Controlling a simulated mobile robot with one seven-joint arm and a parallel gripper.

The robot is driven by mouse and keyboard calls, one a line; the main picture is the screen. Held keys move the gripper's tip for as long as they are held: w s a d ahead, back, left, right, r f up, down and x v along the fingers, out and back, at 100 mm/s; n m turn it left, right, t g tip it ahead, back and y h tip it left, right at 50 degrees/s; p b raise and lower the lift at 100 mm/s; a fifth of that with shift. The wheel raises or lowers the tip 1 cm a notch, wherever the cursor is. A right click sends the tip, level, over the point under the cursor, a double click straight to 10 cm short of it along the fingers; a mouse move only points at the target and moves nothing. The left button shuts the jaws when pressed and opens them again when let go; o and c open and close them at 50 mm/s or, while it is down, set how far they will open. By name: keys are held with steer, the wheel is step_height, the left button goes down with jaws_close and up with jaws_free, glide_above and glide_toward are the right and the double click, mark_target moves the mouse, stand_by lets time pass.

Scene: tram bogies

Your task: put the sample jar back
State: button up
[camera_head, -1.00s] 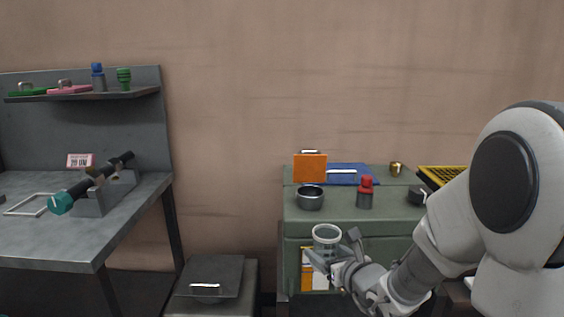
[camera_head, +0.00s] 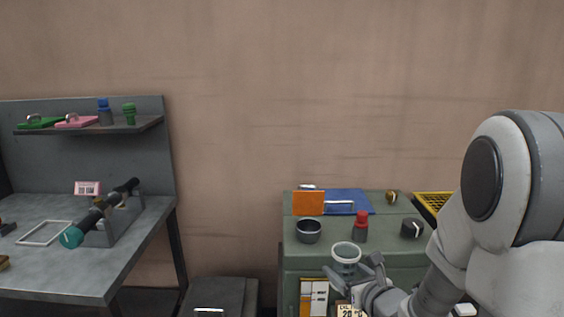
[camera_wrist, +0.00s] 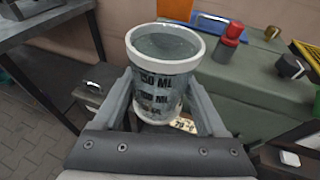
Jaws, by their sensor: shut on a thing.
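The sample jar (camera_wrist: 163,65) is a clear jar with a white rim and dark ML markings. It is upright between the two fingers of my gripper (camera_wrist: 163,105), which is shut on it. In the head view the jar (camera_head: 346,255) is in front of the green cabinet, with my gripper (camera_head: 358,282) just below its rim. I cannot tell which place the jar belongs to.
A grey workbench (camera_head: 75,270) with a shelf (camera_head: 140,125) stands left.

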step_height(320, 180, up, 8)
steer(key=p, duration=0.6)
